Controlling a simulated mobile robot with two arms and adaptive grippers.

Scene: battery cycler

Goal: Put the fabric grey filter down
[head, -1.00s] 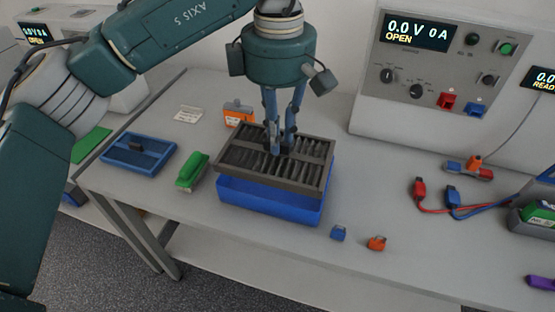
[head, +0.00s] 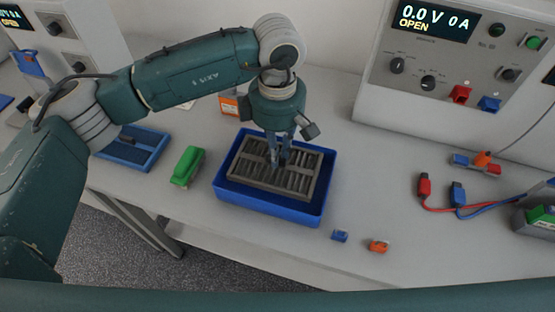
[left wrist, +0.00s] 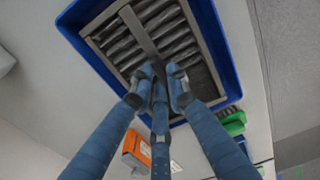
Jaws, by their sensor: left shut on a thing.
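The fabric grey filter (head: 296,180) is a dark grey framed panel with pleats and a central bar. My left gripper (head: 278,163) is shut on the bar, pointing down. The filter is within the outline of a blue tray (head: 268,208), whose rim shows around it. In the left wrist view, the fingers (left wrist: 158,88) close on the bar of the filter (left wrist: 118,45), and the blue tray wall (left wrist: 228,60) shows beside it. I cannot tell whether the filter touches the tray's floor. My right gripper is not in view.
A green brush-like object (head: 187,167) and a blue framed panel (head: 137,148) lie left of the tray. A small blue piece (head: 339,236) and an orange piece (head: 379,246) lie at its front right. A cycler unit (head: 440,95) stands behind right, with red and blue leads (head: 424,188) before it.

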